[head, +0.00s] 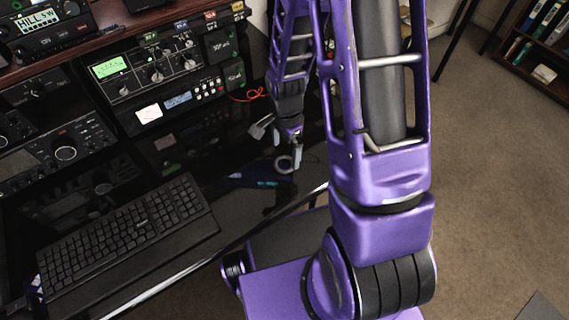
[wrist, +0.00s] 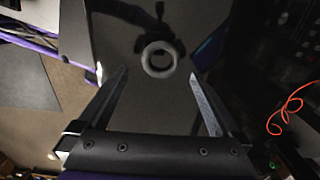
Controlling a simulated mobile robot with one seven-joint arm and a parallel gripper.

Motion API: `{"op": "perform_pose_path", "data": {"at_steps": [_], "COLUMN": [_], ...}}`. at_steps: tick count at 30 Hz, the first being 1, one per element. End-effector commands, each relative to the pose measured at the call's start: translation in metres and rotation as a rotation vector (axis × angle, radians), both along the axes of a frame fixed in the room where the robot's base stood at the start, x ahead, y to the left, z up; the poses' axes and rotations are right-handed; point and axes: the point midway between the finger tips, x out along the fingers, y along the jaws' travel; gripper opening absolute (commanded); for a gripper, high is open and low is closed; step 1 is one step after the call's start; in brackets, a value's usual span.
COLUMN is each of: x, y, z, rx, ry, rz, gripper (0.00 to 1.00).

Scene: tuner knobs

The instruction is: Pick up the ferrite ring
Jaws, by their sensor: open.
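The ferrite ring (wrist: 147,61) is a small grey ring lying on the glossy black desk. In the wrist view it sits between the lines of the two fingers, a little beyond their tips. In the head view the ring (head: 278,163) shows just below my gripper (head: 280,144), partly overlapped by a finger. My gripper (wrist: 158,74) is open with nothing between its fingers. The gap from fingertips to ring is hard to judge.
A black keyboard (head: 130,232) lies on the desk (head: 215,258) at left. Radio sets with knobs (head: 155,72) stand behind. A thin orange-red wire (wrist: 287,108) curls right of my gripper in the wrist view. The desk's front edge is near the ring.

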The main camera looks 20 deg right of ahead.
Motion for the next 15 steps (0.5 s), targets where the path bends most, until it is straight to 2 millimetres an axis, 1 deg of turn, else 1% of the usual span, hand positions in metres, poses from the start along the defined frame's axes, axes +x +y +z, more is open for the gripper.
{"op": "perform_pose_path", "data": {"at_steps": [1,3,7,10,15], "x": [-0.001,-0.001,-0.001,0.0,0.0], "y": [0.001,0.003,0.003,0.003,0.003], "z": [-0.009,-0.02,-0.037,-0.044,-0.045], "rx": [0.001,0.0,0.0,0.0,0.0], "ry": [0.004,0.005,0.003,0.002,0.0], "rz": [0.002,0.002,0.001,0.002,0.002], "gripper": [1.0,1.0,1.0,1.0,1.0]}}
